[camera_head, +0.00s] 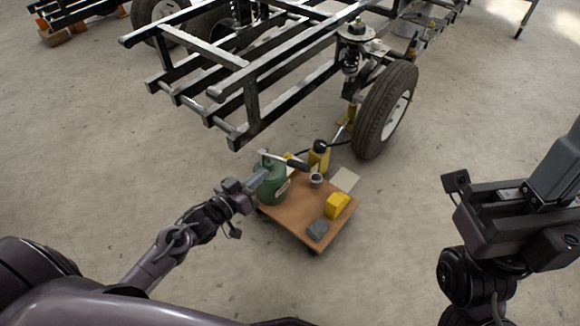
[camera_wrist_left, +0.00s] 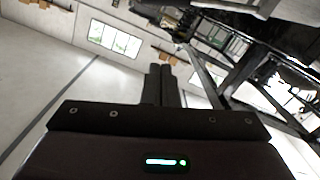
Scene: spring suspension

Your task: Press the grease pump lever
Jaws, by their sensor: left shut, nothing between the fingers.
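The grease pump (camera_head: 270,183) is a green can on the low wooden cart in the head view. Its lever (camera_head: 277,157) is a metal bar across the top, sloping slightly down to the right to a dark grip. My left gripper (camera_head: 262,176) is shut and empty, with its fingertips at the pump's left side, below the lever. I cannot tell whether they touch it. In the left wrist view the two fingers (camera_wrist_left: 160,84) are together, and neither pump nor lever shows. My right gripper (camera_head: 462,184) is at the right, away from the cart; its finger state is unclear.
The cart (camera_head: 288,211) also holds a yellow bottle (camera_head: 319,158), a small cup (camera_head: 316,179), a yellow block (camera_head: 337,206) and a grey block (camera_head: 318,229). The black vehicle frame (camera_head: 240,75) and a wheel (camera_head: 385,110) stand behind. The floor around is clear.

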